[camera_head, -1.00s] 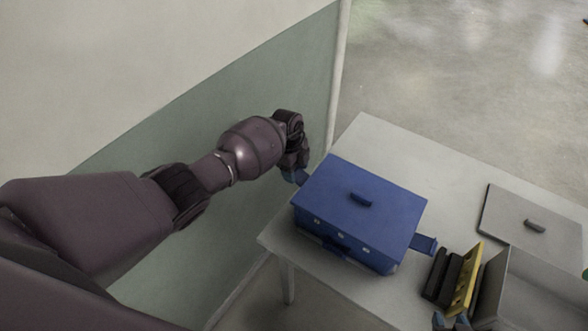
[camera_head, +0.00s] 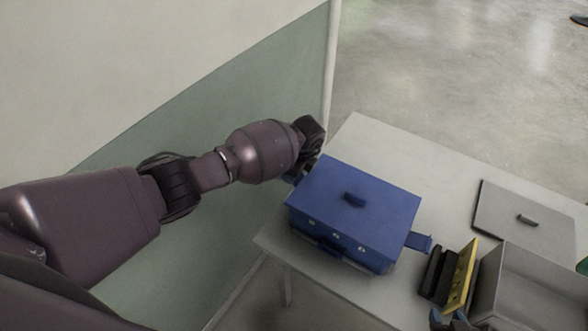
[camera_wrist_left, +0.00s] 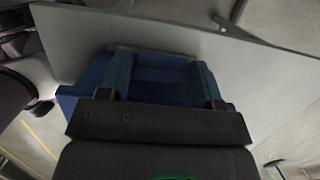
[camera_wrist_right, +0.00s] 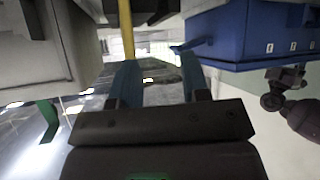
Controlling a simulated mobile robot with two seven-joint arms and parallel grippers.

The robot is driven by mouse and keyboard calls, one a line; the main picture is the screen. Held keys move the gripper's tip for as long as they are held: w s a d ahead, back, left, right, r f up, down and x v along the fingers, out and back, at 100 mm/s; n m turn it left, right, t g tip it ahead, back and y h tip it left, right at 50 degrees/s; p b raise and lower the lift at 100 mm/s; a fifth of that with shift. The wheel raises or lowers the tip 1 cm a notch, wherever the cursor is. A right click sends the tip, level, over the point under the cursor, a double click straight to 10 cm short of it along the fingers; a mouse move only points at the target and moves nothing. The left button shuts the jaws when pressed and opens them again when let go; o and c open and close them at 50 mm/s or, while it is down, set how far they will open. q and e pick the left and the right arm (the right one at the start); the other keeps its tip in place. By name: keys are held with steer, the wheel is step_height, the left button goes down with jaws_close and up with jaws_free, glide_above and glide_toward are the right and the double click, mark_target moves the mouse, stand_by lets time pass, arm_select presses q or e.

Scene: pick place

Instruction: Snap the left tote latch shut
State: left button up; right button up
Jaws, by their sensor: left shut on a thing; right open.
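The blue tote (camera_head: 365,200) stands on the table with its lid on and a dark handle on top. Its right latch (camera_head: 419,242) sticks out from the right side. My left gripper (camera_head: 293,177) is at the tote's left side, its fingertips partly hidden behind the wrist and the lid edge. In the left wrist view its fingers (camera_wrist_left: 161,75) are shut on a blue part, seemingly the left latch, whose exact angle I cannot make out. My right gripper (camera_head: 447,319) is open at the bottom edge of the head view; its fingers also show in the right wrist view (camera_wrist_right: 158,75).
A grey open box (camera_head: 530,285), a yellow piece (camera_head: 461,275) and a black piece (camera_head: 437,272) stand right of the tote. A grey lid with a handle (camera_head: 525,215) lies behind them. The table (camera_head: 385,148) is clear behind the tote. A wall (camera_head: 200,150) rises at left.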

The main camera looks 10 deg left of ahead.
arm_select(q)
steer(key=o, duration=0.8)
steer(key=shift+r, duration=0.1)
steer(key=v, duration=1)
steer(key=shift+r+b, duration=0.3)
steer(key=shift+b, duration=0.15)
steer(key=shift+s+d, duration=0.1)
